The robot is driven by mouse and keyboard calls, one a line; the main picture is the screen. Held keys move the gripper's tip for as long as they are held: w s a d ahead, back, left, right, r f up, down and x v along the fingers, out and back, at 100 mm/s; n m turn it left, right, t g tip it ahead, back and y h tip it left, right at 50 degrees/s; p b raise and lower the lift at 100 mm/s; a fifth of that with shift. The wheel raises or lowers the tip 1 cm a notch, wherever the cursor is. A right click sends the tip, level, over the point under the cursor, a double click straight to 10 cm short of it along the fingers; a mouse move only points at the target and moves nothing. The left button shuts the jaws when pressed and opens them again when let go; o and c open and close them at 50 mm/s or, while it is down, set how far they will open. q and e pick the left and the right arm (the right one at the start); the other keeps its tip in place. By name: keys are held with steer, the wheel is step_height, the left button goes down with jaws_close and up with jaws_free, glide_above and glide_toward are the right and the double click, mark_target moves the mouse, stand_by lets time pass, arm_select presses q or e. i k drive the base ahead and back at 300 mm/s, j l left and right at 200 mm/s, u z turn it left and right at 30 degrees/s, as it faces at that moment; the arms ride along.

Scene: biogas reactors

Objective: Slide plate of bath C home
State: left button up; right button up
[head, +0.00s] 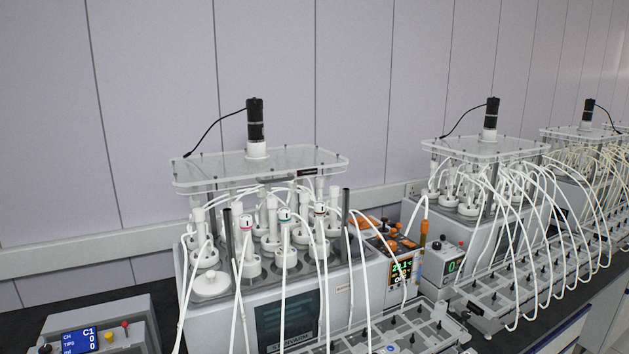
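The nearest bath (345,283) is a white box with several bottles standing in it. A clear plate (215,172) is held above the bottles, with a black motor (255,122) upright on its middle. A dark handle and a small black label show on the plate's front edge. The plate sits level, with its left end overhanging the bottles slightly. No lettering clearly marks which bath is C; a box at the lower left shows "C1" on its display (80,341). Neither of my grippers is in view.
White tubes arc down from the bottles before the bath's front. Two dark rods (346,208) rise at the bath's front. A second bath with its own plate (485,148) stands to the right, and a third lies beyond. A tray (415,331) lies in front. The wall is close behind.

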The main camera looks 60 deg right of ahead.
mark_target(254, 162)
steer(key=z, duration=1.7)
